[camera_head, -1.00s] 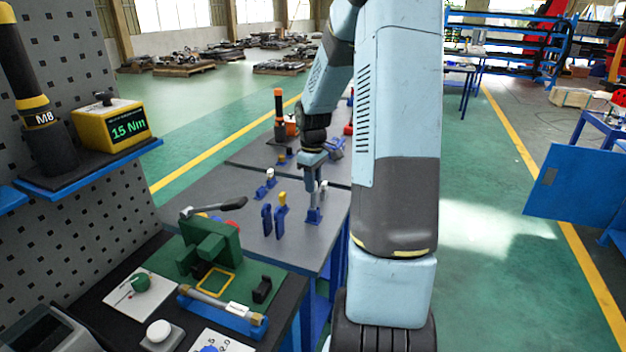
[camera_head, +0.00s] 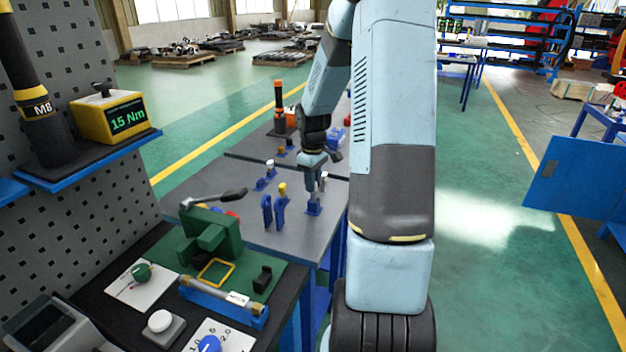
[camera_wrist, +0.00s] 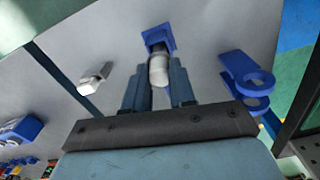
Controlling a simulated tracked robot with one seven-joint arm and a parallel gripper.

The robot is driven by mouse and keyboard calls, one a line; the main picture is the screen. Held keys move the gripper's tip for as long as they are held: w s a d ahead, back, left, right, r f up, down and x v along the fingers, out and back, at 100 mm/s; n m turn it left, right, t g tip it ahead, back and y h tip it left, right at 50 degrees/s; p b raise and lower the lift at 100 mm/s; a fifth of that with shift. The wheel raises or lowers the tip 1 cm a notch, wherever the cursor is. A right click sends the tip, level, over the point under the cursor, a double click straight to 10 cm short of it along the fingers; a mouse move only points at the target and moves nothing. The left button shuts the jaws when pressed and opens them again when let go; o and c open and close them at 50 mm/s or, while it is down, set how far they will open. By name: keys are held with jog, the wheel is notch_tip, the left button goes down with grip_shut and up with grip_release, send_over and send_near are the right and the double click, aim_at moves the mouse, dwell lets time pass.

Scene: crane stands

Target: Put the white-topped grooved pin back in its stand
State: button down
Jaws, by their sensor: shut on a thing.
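The white-topped pin (camera_wrist: 158,70) is between the two fingers of my gripper (camera_wrist: 158,85) in the wrist view, its pale rounded top towards the camera. My gripper is shut on it. A blue stand (camera_wrist: 155,36) shows just beyond the pin. In the head view my gripper (camera_head: 314,188) is low over the table, directly above a small blue stand (camera_head: 313,209). The pin's lower end and grooves are hidden, so I cannot tell whether it is seated in the stand.
Another pale-topped piece (camera_wrist: 95,78) is to the left. In the head view a yellow-topped piece (camera_head: 282,189) stands left of my gripper. A green fixture (camera_head: 212,240) occupies the nearer bench.

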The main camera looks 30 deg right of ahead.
jog(key=c, duration=0.9)
grip_release()
jog(key=shift+o, duration=0.2)
jog(key=shift+f, duration=0.1)
jog(key=shift+r, duration=2.55)
notch_tip(320, 180, up, 14)
jog(key=s+a+r+m+t+h, duration=0.1)
jog(key=s+a+r, duration=0.2)
jog(key=s+a, duration=0.25)
jog(key=s+a+r+m+t, duration=0.1)
jog(key=s+a+r, duration=0.3)
jog(key=s+a, duration=0.15)
jog(key=s+a+m+t+y, duration=0.1)
jog(key=s+a+m+t, duration=0.2)
jog(key=s+a, duration=0.4)
jog(key=s, duration=0.8)
jog(key=shift+m+t, duration=0.3)
